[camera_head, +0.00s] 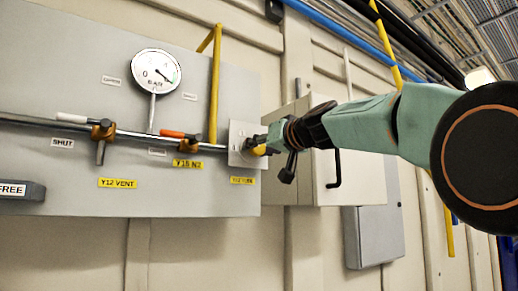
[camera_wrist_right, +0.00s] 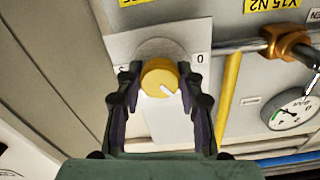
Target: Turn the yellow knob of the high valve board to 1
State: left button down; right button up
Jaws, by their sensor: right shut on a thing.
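The yellow knob (camera_wrist_right: 160,78) sits on a light plate (camera_wrist_right: 150,38) of the valve board, between the two dark fingers of my right gripper (camera_wrist_right: 159,74). The gripper is shut on the knob. A pale mark on the knob points to the lower right in the wrist view. A 0 shows on the plate to the right of the knob; another mark at its left is partly hidden. In the head view a sliver of the knob (camera_head: 259,150) shows by my right gripper (camera_head: 264,146), at the right end of the grey board (camera_head: 60,75). My left gripper is not in view.
A pressure gauge (camera_head: 156,70) and a horizontal pipe (camera_head: 140,134) with two valves, one red-handled (camera_head: 172,133), one white-handled (camera_head: 72,118), are on the board. A yellow pipe (camera_head: 214,85) rises close left of the knob. A cabinet (camera_head: 350,175) stands behind my right arm.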

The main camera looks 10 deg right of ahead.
jog(key=shift+m, duration=0.4)
jog(key=o, duration=1.2)
jog(key=shift+w, duration=0.1)
jog(key=shift+v, duration=3.75)
